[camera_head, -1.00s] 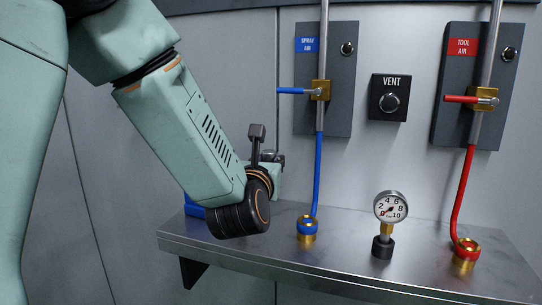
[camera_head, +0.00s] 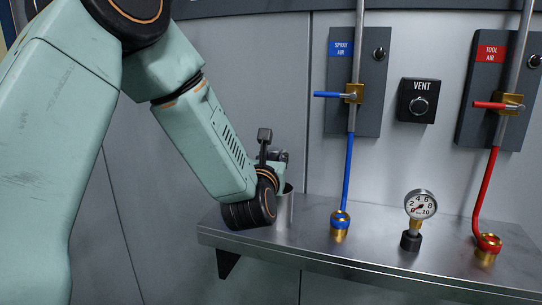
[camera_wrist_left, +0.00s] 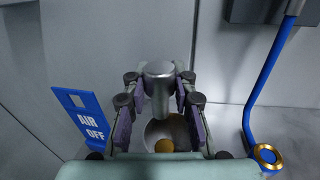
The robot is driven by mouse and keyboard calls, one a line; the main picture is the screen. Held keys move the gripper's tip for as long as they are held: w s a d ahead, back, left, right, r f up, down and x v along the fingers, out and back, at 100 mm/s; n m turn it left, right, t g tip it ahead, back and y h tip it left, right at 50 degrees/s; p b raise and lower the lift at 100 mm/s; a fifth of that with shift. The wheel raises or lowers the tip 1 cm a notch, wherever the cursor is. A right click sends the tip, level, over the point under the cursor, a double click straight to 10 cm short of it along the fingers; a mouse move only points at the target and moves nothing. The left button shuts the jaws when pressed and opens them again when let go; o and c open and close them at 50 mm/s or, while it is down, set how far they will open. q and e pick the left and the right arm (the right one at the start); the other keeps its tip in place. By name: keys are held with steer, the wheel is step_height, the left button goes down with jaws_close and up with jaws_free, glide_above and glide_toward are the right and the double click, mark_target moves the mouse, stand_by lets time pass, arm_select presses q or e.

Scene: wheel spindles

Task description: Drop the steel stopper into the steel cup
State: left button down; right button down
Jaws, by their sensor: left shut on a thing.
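My left gripper (camera_wrist_left: 160,100) is shut on the steel stopper (camera_wrist_left: 159,84), a grey rounded cylinder between the fingers in the left wrist view. The steel cup (camera_wrist_left: 153,131) shows below the stopper, its open mouth partly hidden by the stopper and gripper. A round gold-coloured thing (camera_wrist_left: 165,146) shows inside the cup. In the head view the cup (camera_head: 286,209) stands on the shelf's left part, mostly behind my left wrist. There my left gripper (camera_head: 279,163) is largely hidden by the wrist, and the stopper cannot be made out. My right gripper is not in view.
On the steel shelf (camera_head: 375,258), a blue hose (camera_head: 348,178) ends in a brass fitting, with a gauge (camera_head: 420,205) and red hose (camera_head: 484,195) further right. The wall panels rise behind.

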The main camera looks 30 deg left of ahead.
mark_target(278, 205)
arm_select(q)
steer(key=shift+f, duration=0.45)
steer(key=f, duration=0.1)
steer(key=f+b, duration=0.1)
steer(key=f, duration=0.1)
steer(key=f+b, duration=0.1)
steer(key=shift+a+f, duration=0.25)
steer(key=shift+f, duration=0.1)
steer(key=shift+d+f+b, duration=0.15)
steer(key=shift+b, duration=0.2)
steer(key=shift+w+f, duration=0.1)
steer(key=shift+f, duration=0.05)
steer(key=shift+a+f, duration=0.1)
steer(key=shift+a, duration=0.35)
steer(key=c, duration=1.5)
jaws_free()
steer(key=o, duration=0.3)
steer(key=shift+d+r, duration=0.2)
steer(key=shift+d, duration=0.05)
steer(key=shift+o, duration=1)
steer(key=v, duration=0.7)
steer(key=shift+s, duration=0.25)
